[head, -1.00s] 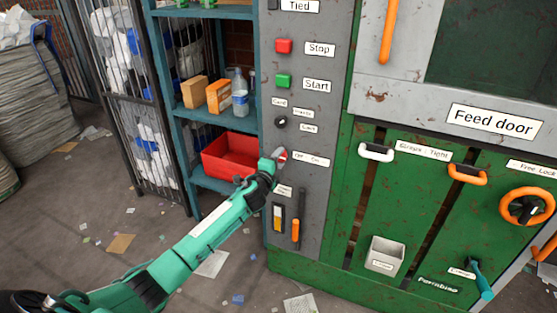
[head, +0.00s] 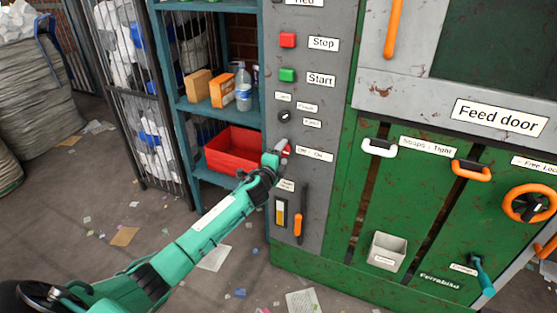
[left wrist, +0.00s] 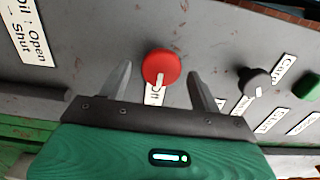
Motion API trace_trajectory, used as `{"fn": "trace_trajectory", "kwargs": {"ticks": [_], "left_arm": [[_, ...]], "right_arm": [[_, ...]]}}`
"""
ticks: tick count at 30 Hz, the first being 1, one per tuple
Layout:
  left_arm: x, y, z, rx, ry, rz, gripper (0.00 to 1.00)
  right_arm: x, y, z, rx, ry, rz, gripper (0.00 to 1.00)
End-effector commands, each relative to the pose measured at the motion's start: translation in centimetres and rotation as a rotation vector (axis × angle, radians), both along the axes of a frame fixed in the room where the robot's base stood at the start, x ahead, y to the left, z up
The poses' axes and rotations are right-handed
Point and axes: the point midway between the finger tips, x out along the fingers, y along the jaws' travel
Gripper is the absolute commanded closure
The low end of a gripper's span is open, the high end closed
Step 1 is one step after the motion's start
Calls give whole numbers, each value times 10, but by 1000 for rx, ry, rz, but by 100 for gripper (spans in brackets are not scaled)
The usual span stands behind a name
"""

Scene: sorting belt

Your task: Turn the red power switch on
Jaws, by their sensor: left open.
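The red power switch (left wrist: 161,67) is a round red knob with a white pointer line on the grey control panel. In the left wrist view it sits between the two spread fingers of my left gripper (left wrist: 163,85), with a gap on each side. The pointer points toward the "Off" label (left wrist: 155,95), which the gripper partly covers. In the head view my left gripper (head: 278,156) is at the switch, and only a bit of red (head: 287,150) shows beside it. The "Off - On" label (head: 314,155) is to its right. My right gripper is not in view.
A black selector knob (head: 284,116) is above the switch, with the green Start button (head: 287,75) and red Stop button (head: 288,40) higher up. An orange-handled lever (head: 299,223) is below. A shelf with a red bin (head: 233,150) stands to the left.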

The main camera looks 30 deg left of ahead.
Motion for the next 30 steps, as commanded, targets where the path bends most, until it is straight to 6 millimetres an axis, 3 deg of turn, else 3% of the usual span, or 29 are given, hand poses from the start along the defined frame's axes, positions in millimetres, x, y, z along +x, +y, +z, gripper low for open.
{"fn": "trace_trajectory", "kwargs": {"ticks": [5, 21, 30], "left_arm": [[-15, 0, -1, 1, 2, 0, 36], [-108, -4, -1, 1, 2, -1, 36], [-135, -5, -1, 0, 1, 0, 36]], "right_arm": [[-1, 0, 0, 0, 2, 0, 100], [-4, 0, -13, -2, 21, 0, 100], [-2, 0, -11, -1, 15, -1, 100]]}}
